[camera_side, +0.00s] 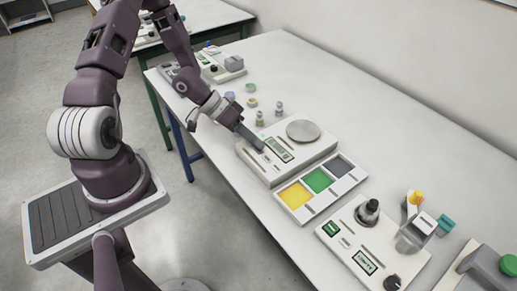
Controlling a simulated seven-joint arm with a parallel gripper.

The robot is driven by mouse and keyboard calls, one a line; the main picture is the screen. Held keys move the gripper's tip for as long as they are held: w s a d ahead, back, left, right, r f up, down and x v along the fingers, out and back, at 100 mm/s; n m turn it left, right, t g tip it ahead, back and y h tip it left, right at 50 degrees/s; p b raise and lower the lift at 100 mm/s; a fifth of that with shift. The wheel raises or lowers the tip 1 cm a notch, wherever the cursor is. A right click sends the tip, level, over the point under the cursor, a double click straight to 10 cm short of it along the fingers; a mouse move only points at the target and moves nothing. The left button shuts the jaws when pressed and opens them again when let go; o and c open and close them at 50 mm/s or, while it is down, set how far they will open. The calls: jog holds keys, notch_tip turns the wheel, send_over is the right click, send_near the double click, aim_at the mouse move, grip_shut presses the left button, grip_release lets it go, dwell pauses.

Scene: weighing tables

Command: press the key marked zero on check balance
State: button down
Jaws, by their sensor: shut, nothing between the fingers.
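The check balance (291,163) is most likely the cream balance with a round metal pan (303,131) and a green display (279,150) near the middle of the table. My gripper (260,147) is shut and empty. It points down at the balance's left front part, beside the display. Its fingertips are at or just above the keys there. I cannot tell whether they touch. The key markings are too small to read, and the gripper may hide some keys.
A tray (318,209) with yellow, green and grey squares lies right of the balance. A second instrument (374,244) with a dark knob stands farther right. Small metal weights (260,118) stand behind my gripper. The table's back strip (400,120) is clear.

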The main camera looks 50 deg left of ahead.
jog(key=shift+r, duration=0.6)
jog(key=shift+r, duration=2.5)
jog(key=w+a+r+y, duration=0.2)
jog(key=a+r+y, duration=0.1)
jog(key=r+y, duration=0.1)
notch_tip(320, 180, up, 14)
jog(key=n+y, duration=0.1)
jog(key=y, duration=0.6)
send_over(255, 148)
jog(key=s+a, duration=0.4)
jog(key=s, duration=0.1)
jog(key=s+d+r+h, duration=0.2)
jog(key=s+d, duration=0.4)
jog(key=s, duration=0.1)
jog(key=s+d+r+h, duration=0.1)
jog(key=s+d+h, duration=0.1)
jog(key=s+d, duration=0.3)
jog(key=s, duration=0.3)
jog(key=shift+d+r+g, duration=0.3)
jog(key=shift+d+r, duration=0.05)
